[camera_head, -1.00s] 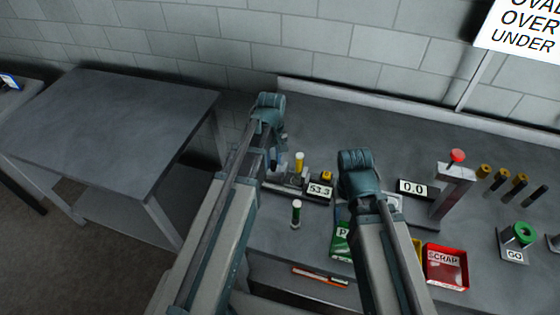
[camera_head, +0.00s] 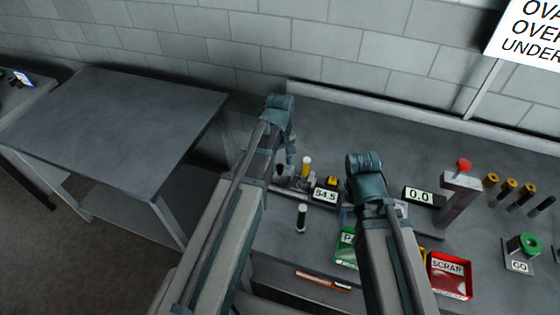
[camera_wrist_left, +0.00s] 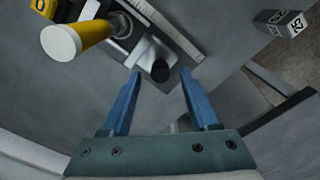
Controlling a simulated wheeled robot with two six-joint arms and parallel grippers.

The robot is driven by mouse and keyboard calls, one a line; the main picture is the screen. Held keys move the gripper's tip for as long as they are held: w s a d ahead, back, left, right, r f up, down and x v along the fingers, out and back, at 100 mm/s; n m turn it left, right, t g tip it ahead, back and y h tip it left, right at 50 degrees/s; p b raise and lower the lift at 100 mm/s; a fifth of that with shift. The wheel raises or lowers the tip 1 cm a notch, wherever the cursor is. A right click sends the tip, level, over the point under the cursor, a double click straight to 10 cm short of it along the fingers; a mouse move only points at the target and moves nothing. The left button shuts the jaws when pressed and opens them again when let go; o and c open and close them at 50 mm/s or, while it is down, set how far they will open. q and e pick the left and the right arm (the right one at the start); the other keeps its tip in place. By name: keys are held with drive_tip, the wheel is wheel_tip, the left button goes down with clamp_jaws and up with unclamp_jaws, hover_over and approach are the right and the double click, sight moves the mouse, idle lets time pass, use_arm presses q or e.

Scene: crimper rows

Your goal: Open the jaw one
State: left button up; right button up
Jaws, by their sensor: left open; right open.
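The measuring gauge (camera_head: 325,195) stands on the bench, and its display reads 54.5. In the left wrist view it shows a scale strip (camera_wrist_left: 165,22) and a grey block with a black knob (camera_wrist_left: 160,70). A yellow cylinder with a white end (camera_wrist_left: 80,40) stands at the gauge, also in the head view (camera_head: 307,167). My left gripper (camera_wrist_left: 160,80) is open, its blue fingertips on either side of the black knob; I cannot tell whether they touch it. My right gripper (camera_head: 349,214) is over the bench, its fingers mostly hidden by its arm.
A green tray (camera_head: 346,250) and red SCRAP tray (camera_head: 450,275) lie near the front edge. A press with a red knob (camera_head: 460,185) and a second display reading 0.0 (camera_head: 419,195) stand right.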

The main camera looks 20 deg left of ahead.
sight(280, 166)
use_arm(q)
wheel_tip(280, 166, up, 13)
drive_tip(key=p, duration=1.2)
drive_tip(key=shift+f, duration=0.15)
use_arm(e)
wheel_tip(280, 166, up, 13)
drive_tip(key=shift+f, duration=0.15)
use_arm(q)
drive_tip(key=shift+s+f, duration=0.1)
use_arm(e)
drive_tip(key=shift+s, duration=0.1)
